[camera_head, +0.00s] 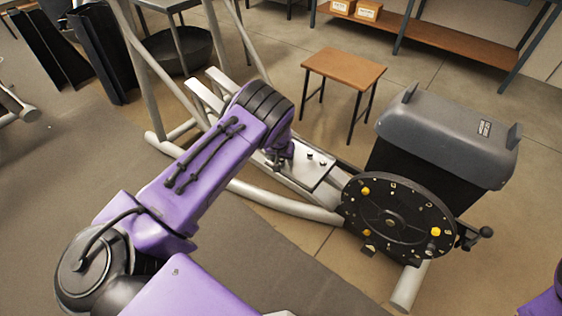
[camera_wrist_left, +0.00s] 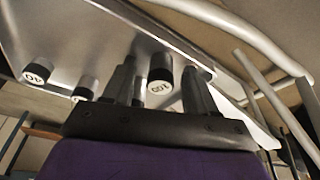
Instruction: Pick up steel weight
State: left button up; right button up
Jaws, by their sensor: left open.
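A steel weight (camera_wrist_left: 160,72) marked "100" is a small cylinder with a dark band and a pale end face. In the left wrist view it sits between the fingers of my left gripper (camera_wrist_left: 160,66), which are open, with gaps on both sides. Another steel weight (camera_wrist_left: 38,70), marked "40", is at the left, and one more weight (camera_wrist_left: 86,88) is between them. In the head view, my left gripper is mostly hidden behind my purple arm, over the machine's silver plate (camera_head: 312,175). Small dark-topped weights (camera_head: 322,161) show on this plate. My right gripper is out of view.
The elliptical machine's black disc (camera_head: 390,222) and grey housing (camera_head: 450,138) stand right of the plate. A wooden stool (camera_head: 345,69) is behind it. Grey frame tubes (camera_head: 285,205) run along the plate's near side. Shelves with boxes (camera_head: 368,11) are at the back.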

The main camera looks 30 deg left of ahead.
pick_arm(q)
grip_shut()
jog(key=shift+r, duration=0.1)
